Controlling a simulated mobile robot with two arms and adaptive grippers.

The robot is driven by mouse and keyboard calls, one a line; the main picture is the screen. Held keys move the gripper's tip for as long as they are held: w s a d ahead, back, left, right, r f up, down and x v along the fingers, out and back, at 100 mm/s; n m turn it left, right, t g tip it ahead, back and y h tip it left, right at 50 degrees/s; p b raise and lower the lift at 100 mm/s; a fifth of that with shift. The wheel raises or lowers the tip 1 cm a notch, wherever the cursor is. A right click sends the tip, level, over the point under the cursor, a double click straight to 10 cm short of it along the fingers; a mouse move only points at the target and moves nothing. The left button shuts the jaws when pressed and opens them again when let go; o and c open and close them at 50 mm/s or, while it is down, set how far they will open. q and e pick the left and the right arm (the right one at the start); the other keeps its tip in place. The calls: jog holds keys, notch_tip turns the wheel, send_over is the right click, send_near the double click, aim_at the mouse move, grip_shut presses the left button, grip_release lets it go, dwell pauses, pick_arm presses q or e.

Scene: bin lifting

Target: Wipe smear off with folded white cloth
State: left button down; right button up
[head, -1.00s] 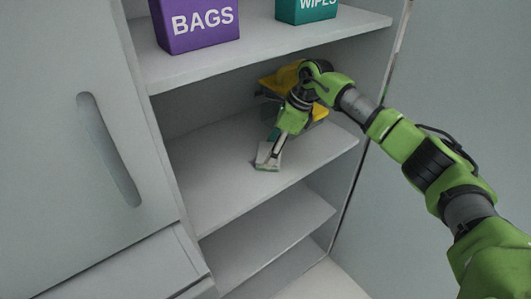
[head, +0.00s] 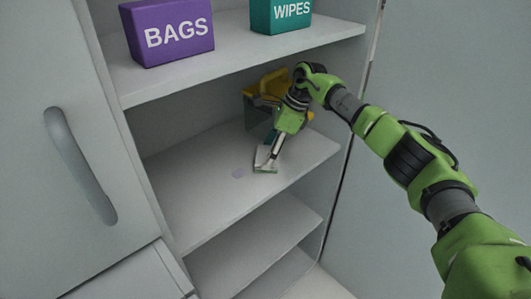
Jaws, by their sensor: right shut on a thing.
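My right gripper (head: 271,152) reaches down onto the middle shelf of the cabinet. It is shut on the folded white cloth (head: 265,168), a small pale piece at the fingertips, which appears to touch the shelf. A faint bluish-purple smear (head: 239,173) shows on the shelf just left of the cloth. The cloth and the smear look close but apart. Much of the cloth is hidden by the fingers. My left gripper is not in view.
The middle shelf (head: 195,205) is mostly bare at left and front. A dark bin with a yellow top (head: 262,90) stands behind my right arm. A purple BAGS box (head: 168,32) and a teal WIPES box (head: 280,14) stand on the shelf above. A handled door (head: 78,165) is at left.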

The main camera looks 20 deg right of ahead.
jog(key=shift+s+a+p, duration=0.15)
jog(key=shift+s+a, duration=0.15)
jog(key=shift+a, duration=0.5)
jog(key=shift+s+a+p, duration=0.2)
jog(key=shift+s+a, duration=0.15)
jog(key=shift+a, duration=0.45)
jog(key=shift+s+a+p, duration=0.15)
jog(key=shift+s+a, duration=0.15)
jog(key=shift+a, duration=0.5)
jog(key=shift+s+a+f, duration=0.1)
jog(key=shift+s+a, duration=0.2)
jog(key=shift+a, duration=0.35)
jog(key=shift+s+a+f, duration=0.1)
jog(key=shift+s+a, duration=0.15)
jog(key=shift+a, duration=0.35)
jog(key=shift+s+a+r, duration=0.1)
jog(key=shift+s+a, duration=0.15)
jog(key=shift+a, duration=0.35)
jog(key=shift+s+a, duration=0.25)
jog(key=shift+a, duration=0.35)
jog(key=shift+s+a+r, duration=0.1)
jog(key=shift+s+a, duration=0.15)
jog(key=shift+a, duration=0.35)
jog(key=shift+p, duration=0.3)
